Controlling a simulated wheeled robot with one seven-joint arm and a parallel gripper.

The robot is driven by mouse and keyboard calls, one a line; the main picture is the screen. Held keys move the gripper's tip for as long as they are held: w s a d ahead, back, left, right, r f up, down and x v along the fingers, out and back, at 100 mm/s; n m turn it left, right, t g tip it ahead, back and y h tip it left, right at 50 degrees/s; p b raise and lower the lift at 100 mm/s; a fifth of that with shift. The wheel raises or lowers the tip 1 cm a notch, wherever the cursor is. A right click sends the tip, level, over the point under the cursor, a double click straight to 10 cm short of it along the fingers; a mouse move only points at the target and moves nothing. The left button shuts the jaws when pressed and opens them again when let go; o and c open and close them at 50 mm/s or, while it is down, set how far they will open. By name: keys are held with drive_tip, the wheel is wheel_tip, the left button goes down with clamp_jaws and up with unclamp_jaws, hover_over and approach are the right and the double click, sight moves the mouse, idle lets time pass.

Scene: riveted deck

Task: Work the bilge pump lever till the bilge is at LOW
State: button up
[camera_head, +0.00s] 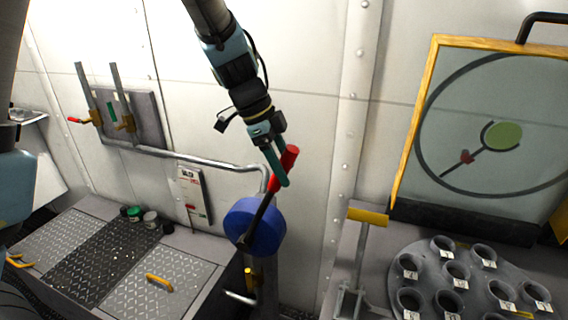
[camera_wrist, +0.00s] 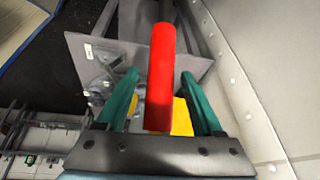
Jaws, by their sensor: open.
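The pump lever has a red handle (camera_head: 290,157) on a dark rod that slants down to a round blue pump body (camera_head: 254,226). My gripper (camera_head: 277,167) is at the red handle, its green fingers pointing down. In the wrist view the red handle (camera_wrist: 160,78) stands between the open fingers of my gripper (camera_wrist: 161,103), with a gap visible on both sides. A small white panel (camera_head: 193,194) with red and green markings is on the wall left of the pump; its text is too small to read surely, and I cannot tell the bilge level.
Below are deck plates with a yellow handle (camera_head: 160,283). At right are a yellow T-handle (camera_head: 368,217), a framed round dial (camera_head: 480,140) and a plate of several labelled cups (camera_head: 400,250).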

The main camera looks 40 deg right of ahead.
clamp_jaws()
idle(0.5)
idle(0.9)
